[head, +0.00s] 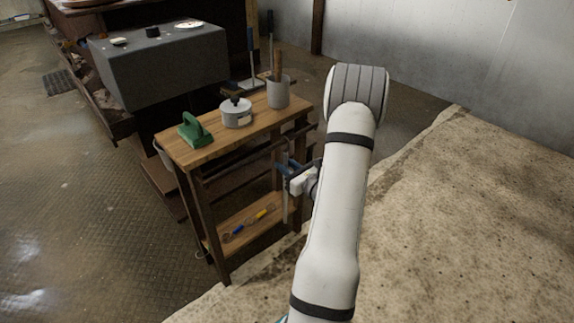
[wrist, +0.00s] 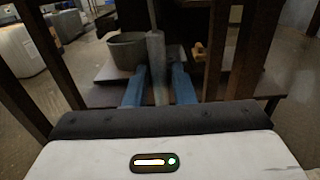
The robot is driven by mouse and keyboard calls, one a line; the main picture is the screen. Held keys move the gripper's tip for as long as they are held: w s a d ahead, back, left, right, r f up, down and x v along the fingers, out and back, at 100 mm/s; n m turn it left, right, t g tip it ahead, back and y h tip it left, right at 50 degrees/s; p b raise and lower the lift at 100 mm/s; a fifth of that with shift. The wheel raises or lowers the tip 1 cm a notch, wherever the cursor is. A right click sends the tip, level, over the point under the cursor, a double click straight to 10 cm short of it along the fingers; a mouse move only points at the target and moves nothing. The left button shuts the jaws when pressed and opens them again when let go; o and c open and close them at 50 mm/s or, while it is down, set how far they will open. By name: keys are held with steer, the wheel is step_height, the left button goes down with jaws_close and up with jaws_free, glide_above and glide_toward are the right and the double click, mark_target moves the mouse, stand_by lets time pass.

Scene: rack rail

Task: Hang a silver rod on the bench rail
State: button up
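A silver rod (wrist: 157,62) stands upright between the blue fingers of my gripper (wrist: 157,86) in the wrist view, with a finger close against each side. In the head view my gripper (head: 290,170) is at the right side of the wooden bench (head: 215,145), below its top. The rod (head: 285,205) hangs down there, close to the bench legs. A dark rail (head: 228,163) runs along the bench side under the top. My arm and the bench frame hide part of it, and I cannot tell whether the rod touches it.
A large grey box (head: 160,65) stands behind. Concrete floor at right is clear.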

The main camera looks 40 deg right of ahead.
steer(key=shift+o, duration=1.4)
steer(key=shift+s, duration=0.1)
steer(key=s+p, duration=0.2)
steer(key=s, duration=0.5)
steer(key=shift+s+d+p, duration=0.3)
steer(key=shift+s+p, duration=0.05)
